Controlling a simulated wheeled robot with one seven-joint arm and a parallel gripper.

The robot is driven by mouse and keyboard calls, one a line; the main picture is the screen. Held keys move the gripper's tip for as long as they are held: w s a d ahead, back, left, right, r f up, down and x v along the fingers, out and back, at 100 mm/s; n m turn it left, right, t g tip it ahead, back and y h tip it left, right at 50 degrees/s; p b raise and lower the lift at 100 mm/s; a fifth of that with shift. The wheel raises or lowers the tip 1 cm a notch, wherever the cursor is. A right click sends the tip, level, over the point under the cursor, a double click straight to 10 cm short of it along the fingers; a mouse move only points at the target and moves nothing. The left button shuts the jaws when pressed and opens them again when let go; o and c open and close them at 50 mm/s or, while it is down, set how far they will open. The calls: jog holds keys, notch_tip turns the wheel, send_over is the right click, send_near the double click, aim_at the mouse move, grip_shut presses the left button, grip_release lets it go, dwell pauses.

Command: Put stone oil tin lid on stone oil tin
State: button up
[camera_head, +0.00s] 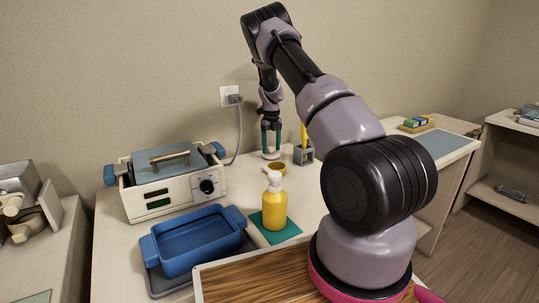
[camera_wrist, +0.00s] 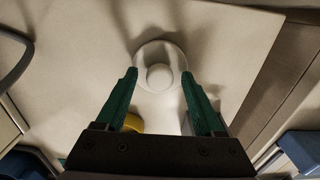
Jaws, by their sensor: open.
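My gripper (camera_head: 271,151) points down over the back of the worktop, with its green fingers apart. In the wrist view, the open fingertips (camera_wrist: 159,76) are on either side of a round white lid-like piece with a central knob (camera_wrist: 160,75). I cannot tell whether the fingers touch it. In the head view, the white piece (camera_head: 271,155) shows only slightly beneath the fingertips. A low yellow round thing (camera_head: 277,168) is just in front of it. It is partly hidden by my gripper in the wrist view (camera_wrist: 134,123). I cannot tell which thing is the stone oil tin.
A grey holder (camera_head: 303,155) with a yellow item stands right of my gripper. A yellow pump bottle (camera_head: 274,208) stands on a green mat (camera_head: 290,230) in front. The wax warmer (camera_head: 172,190) and blue tray (camera_head: 196,242) are left. A cord (camera_head: 239,137) hangs behind the warmer.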

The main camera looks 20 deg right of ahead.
grip_shut()
jog(key=shift+r, duration=0.45)
dwell(0.6)
jog(key=shift+r, duration=1.65)
